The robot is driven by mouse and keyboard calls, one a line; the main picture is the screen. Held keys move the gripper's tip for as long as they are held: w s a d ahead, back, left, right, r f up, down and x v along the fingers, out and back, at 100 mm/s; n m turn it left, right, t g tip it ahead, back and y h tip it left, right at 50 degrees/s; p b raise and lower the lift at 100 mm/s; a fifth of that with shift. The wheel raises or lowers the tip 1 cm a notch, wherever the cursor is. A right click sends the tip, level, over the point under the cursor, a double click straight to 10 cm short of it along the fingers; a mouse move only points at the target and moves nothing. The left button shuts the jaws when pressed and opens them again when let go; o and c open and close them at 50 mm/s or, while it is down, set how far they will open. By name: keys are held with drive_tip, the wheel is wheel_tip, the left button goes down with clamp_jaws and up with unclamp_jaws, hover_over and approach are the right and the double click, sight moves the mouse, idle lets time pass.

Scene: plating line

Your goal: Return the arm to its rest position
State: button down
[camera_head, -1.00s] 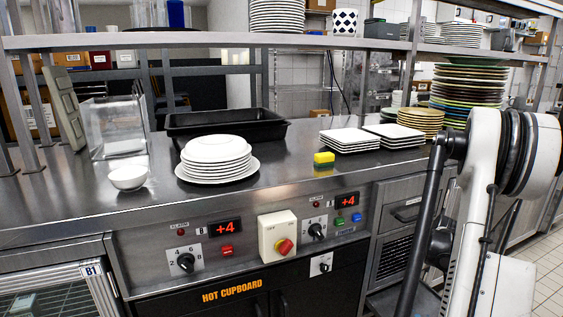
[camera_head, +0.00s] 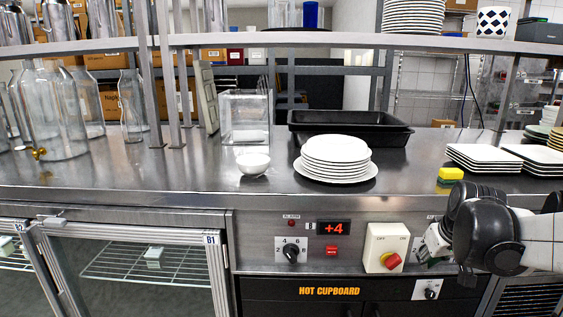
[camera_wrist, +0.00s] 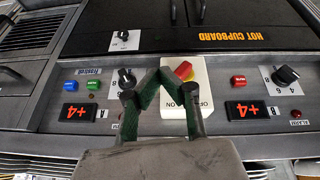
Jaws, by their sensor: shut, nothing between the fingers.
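My gripper (camera_head: 432,246) is at the right of the head view, in front of the hot cupboard's control panel, with my arm coming in from the right edge. In the wrist view my gripper (camera_wrist: 160,88) shows its green-lined fingers closed together at the tips, with nothing between them. Behind the fingers is the white switch box (camera_wrist: 206,75) with a red and yellow knob. I cannot tell whether the fingers touch the panel.
The steel counter (camera_head: 220,185) carries a stack of white plates (camera_head: 336,157), white bowls (camera_head: 253,162), a black tray (camera_head: 350,137), a yellow sponge (camera_head: 450,174) and square plates (camera_head: 484,157). A glass dispenser (camera_head: 50,112) stands left. A shelf (camera_head: 230,40) runs above.

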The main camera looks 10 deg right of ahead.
drive_tip(key=s+a+r+t, duration=0.1)
drive_tip(key=s+a, duration=0.3)
drive_tip(key=a, duration=0.4)
drive_tip(key=s+a+r+n+y, duration=0.1)
drive_tip(key=s+a, duration=0.3)
drive_tip(key=a, duration=0.4)
drive_tip(key=s+a+t, duration=0.1)
drive_tip(key=s+a, duration=0.4)
drive_tip(key=a, duration=0.3)
wheel_tip(320, 180, up, 16)
drive_tip(key=p, duration=1.5)
drive_tip(key=shift+w+p, duration=0.3)
